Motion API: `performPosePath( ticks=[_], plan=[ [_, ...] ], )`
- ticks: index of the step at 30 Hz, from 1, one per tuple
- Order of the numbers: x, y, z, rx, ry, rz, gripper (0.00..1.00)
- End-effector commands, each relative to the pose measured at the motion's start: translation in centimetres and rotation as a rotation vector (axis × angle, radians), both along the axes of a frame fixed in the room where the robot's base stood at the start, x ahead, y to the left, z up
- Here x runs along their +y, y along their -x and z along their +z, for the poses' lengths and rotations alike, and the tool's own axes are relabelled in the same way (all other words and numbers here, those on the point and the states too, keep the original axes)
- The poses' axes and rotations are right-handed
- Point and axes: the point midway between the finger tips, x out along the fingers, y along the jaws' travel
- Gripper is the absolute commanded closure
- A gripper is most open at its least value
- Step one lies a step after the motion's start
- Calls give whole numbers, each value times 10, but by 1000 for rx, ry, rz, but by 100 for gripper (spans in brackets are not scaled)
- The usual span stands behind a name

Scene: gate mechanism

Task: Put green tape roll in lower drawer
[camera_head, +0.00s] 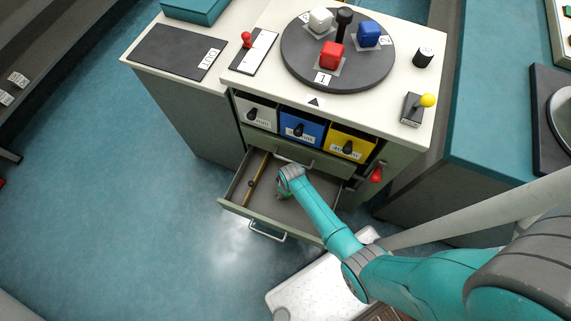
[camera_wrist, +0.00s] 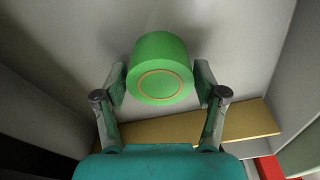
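The green tape roll (camera_wrist: 160,72) sits between the two fingers of my gripper (camera_wrist: 161,85) in the wrist view, with its ring face toward the camera. The lower drawer (camera_head: 232,193) is pulled out of the cabinet in the head view. My gripper (camera_head: 284,190) is inside the drawer's outline, over its floor. The roll is mostly hidden by my arm there. Whether the roll touches the drawer floor cannot be told.
A tan divider strip (camera_head: 256,180) runs along the drawer's left part; it also shows in the wrist view (camera_wrist: 185,126). Above are white (camera_head: 258,113), blue (camera_head: 300,130) and yellow (camera_head: 350,142) bins. A red knob (camera_head: 376,174) sticks out to the right.

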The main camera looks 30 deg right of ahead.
Motion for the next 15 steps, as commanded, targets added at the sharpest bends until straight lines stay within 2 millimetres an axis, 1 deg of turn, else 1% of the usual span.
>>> performPosePath(
  ticks=[11,15],
  plan=[
    [0,0,1,1,0,0,12],
    [0,1,7,0,0,0,12]
  ],
)
